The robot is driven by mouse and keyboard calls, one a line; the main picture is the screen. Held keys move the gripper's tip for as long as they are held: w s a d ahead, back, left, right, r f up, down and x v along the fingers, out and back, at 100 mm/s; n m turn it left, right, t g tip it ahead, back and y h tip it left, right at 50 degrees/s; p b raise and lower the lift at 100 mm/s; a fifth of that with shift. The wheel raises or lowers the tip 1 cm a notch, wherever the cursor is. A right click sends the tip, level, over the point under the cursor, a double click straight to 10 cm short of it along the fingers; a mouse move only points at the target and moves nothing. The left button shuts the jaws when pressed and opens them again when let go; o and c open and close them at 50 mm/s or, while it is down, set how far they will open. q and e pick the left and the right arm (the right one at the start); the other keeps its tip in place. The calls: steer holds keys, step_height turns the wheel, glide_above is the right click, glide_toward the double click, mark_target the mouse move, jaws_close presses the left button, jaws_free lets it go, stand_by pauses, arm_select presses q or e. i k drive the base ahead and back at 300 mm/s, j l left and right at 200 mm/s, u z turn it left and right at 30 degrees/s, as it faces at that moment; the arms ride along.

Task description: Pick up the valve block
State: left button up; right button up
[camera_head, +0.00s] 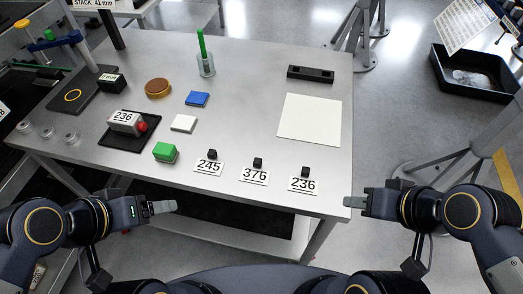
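A grey block with a "236" label and a red round knob, which looks like the valve block (122,122), sits on a black tray (117,143) at the left of the grey table. Nothing holds it. My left gripper (162,207) is in front of the table's near edge, below and to the right of the block in the picture, apart from it. My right gripper (354,202) is off the table's near right corner, far from the block. Both grippers are seen side-on, so their finger gaps are hidden. I see nothing held in either.
A green block (165,152), white tile (183,123) and blue tile (197,99) lie right of the tray. Tags marked 245 (209,168), 376 (254,175) and 236 (303,185) line the front. A white sheet (309,120) lies right. A black labelled block (111,83) stands behind.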

mark_target(132, 124)
steer(key=i+j+u, duration=0.1)
steer(key=j, duration=0.35)
steer(key=j+u, duration=0.1)
steer(key=j, duration=0.3)
steer(key=i+j+u, duration=0.1)
steer(key=j, duration=0.3)
steer(key=i+j, duration=0.2)
steer(key=j, duration=0.2)
steer(key=i+j+u, duration=0.15)
steer(key=j, duration=0.25)
steer(key=i+j+u, duration=0.1)
steer(key=j, duration=0.3)
